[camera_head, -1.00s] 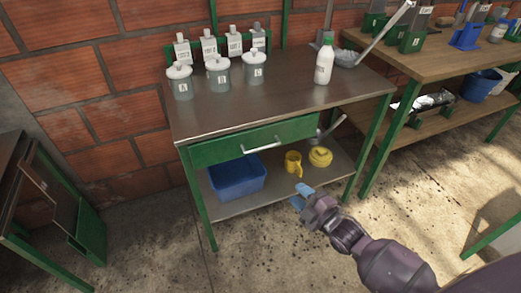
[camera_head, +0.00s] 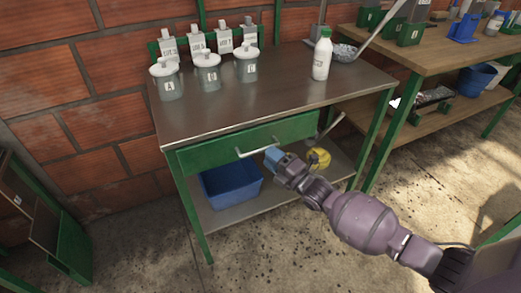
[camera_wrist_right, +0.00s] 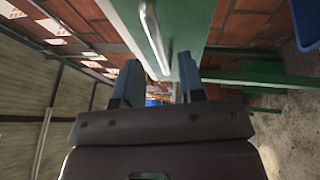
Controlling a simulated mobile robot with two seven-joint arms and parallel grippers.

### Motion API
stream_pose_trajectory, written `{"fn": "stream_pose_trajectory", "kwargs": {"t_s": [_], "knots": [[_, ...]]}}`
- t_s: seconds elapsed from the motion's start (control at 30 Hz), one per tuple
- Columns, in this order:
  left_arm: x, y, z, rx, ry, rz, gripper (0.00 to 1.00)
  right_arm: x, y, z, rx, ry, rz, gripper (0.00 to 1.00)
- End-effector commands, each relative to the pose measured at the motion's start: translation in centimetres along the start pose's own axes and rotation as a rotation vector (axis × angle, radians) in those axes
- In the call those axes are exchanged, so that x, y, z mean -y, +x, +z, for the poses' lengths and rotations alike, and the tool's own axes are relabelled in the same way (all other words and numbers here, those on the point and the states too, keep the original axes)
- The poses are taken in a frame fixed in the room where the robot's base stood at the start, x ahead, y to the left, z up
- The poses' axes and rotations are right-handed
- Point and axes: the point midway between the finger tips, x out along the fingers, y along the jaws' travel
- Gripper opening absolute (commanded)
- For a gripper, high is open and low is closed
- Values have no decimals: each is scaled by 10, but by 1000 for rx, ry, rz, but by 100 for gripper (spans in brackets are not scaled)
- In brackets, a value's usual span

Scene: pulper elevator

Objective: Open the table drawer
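The green drawer (camera_head: 215,151) sits under the steel table top (camera_head: 270,105) and looks shut. Its silver bar handle (camera_head: 245,154) runs along the front; it shows large in the right wrist view (camera_wrist_right: 153,38). My right gripper (camera_head: 270,156) is at the right end of the handle, just in front of the drawer. In the right wrist view its two blue-grey fingers (camera_wrist_right: 160,82) are apart, with the handle between or just beyond their tips. I cannot tell whether they touch it. My left gripper is not in view.
Lidded canisters (camera_head: 207,72) and a white bottle (camera_head: 322,56) stand on the table. A blue bin (camera_head: 230,185) and a yellow item (camera_head: 319,158) are on the lower shelf. A wooden bench (camera_head: 430,60) stands at right. The floor in front is clear.

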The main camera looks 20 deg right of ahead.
Motion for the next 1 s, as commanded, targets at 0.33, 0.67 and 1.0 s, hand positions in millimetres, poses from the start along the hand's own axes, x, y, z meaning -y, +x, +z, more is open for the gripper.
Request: {"fn": "stream_pose_trajectory", "kwargs": {"t_s": [0.33,0.67,1.0], "knots": [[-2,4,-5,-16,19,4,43,2,38,0,0,1,-2,36],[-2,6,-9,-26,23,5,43,0,42,0,0,0,-1,36],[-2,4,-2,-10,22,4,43,0,42,0,0,1,-1,0]]}}
